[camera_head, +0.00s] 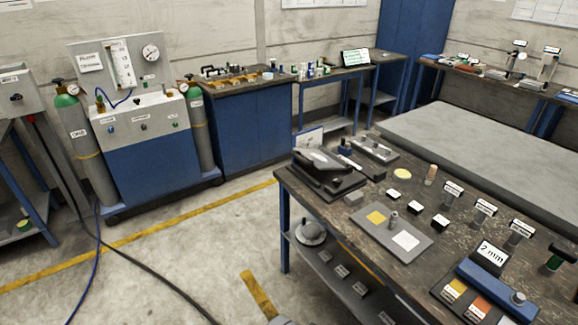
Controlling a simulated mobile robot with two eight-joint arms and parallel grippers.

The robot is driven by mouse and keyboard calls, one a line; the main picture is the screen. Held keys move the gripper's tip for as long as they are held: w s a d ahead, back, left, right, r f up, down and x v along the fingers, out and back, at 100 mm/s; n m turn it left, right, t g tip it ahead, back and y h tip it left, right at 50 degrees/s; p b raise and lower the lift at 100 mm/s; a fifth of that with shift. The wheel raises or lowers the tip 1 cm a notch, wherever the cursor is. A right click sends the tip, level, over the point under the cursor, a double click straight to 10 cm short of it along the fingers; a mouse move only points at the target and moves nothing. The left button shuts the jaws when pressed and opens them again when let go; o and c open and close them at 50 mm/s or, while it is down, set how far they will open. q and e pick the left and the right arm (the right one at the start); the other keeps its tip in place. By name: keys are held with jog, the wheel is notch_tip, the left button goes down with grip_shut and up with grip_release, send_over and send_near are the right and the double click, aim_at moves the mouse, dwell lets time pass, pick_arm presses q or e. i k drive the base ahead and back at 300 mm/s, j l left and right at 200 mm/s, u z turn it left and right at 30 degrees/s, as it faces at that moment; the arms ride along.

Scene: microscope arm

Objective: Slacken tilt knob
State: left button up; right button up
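I cannot make out a tilt knob or clearly identify a microscope arm in the head view. A dark, angled device (322,168) sits on the far left corner of the near workbench (345,212); its details are too small to tell whether it has a knob. A blue bar-shaped fixture (490,287) with a round silver knob (518,298) and a "2 mm" sign lies at the bench's near right. I cannot tell whether that knob is the tilt knob. Neither of my grippers is in view.
A grey plate (378,246) with coloured squares and several labelled small parts lie on the near bench. A large grey table (480,140) stands behind it. A gas cart (145,165) stands at left. Dark hoses (130,260) cross the otherwise open floor.

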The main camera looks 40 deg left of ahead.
aim_at(337, 182)
jog(key=u, duration=1.2)
